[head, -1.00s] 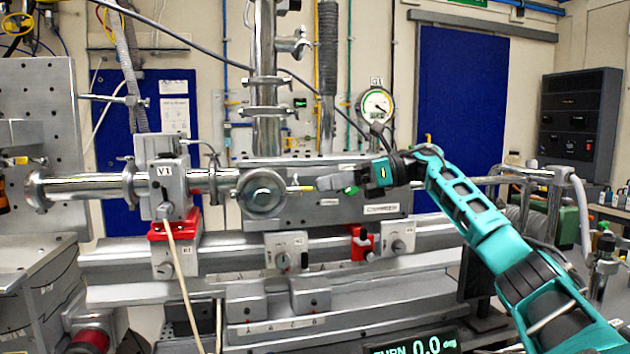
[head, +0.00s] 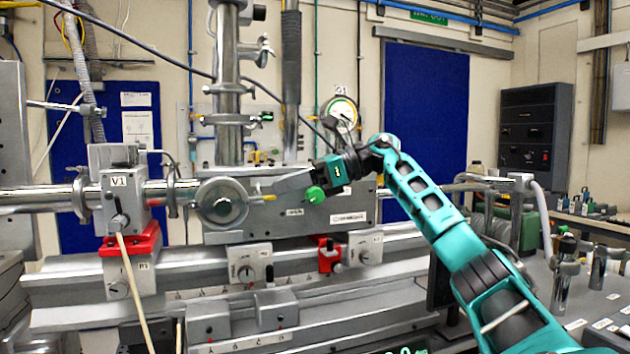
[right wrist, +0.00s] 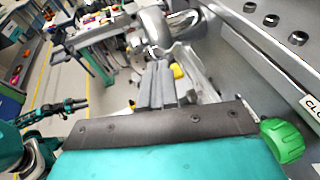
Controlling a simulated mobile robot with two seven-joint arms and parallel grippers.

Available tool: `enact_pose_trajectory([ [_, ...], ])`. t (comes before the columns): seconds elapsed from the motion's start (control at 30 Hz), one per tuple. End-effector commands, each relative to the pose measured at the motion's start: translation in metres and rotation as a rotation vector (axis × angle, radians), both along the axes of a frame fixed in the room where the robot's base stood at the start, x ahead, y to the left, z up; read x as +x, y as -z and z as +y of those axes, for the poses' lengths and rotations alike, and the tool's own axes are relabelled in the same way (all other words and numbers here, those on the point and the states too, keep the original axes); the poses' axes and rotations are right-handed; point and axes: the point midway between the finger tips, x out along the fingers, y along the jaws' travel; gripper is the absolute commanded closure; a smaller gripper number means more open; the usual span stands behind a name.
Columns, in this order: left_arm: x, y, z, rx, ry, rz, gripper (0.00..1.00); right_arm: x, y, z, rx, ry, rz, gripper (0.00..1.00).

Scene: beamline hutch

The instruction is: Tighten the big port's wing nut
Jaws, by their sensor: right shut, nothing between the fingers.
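The big port (head: 221,203) is a round metal flange on the front of the grey chamber. A yellow-tipped piece (head: 267,197), probably its wing nut, sticks out on its right side; yellow also shows by my fingertips in the right wrist view (right wrist: 177,71). My right gripper (head: 279,188) comes from the right, its grey fingers pointing left with their tips close to the yellow tip. In the right wrist view the fingers (right wrist: 158,84) are together and empty. Contact with the yellow piece cannot be told. My left gripper (right wrist: 72,106) seems to show small at the left there.
A green knob (head: 315,195) is just below my right gripper, and also near it in the right wrist view (right wrist: 282,141). The V1 valve (head: 122,190) stands left of the port. A gauge (head: 341,112) is above. A rail (head: 200,276) runs below.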

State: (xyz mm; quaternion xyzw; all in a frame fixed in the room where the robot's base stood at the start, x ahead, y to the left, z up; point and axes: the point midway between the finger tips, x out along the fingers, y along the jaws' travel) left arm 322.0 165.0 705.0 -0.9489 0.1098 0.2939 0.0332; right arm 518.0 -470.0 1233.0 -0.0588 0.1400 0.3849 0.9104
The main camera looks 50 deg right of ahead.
Motion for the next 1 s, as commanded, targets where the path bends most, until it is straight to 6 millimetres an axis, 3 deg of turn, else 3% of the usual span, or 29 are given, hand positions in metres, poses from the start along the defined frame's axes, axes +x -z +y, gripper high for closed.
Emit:
enact_pose_trajectory([
  [0.2,0.001,-0.003,0.0,0.001,0.0,-0.006,0.57,0.014,-0.001,0.015,0.0,-0.001,-0.001,1.0],
  [1.0,0.0,0.001,0.001,0.004,-0.001,0.0,0.57,0.02,0.0,0.022,-0.001,0.052,0.0,1.0],
])
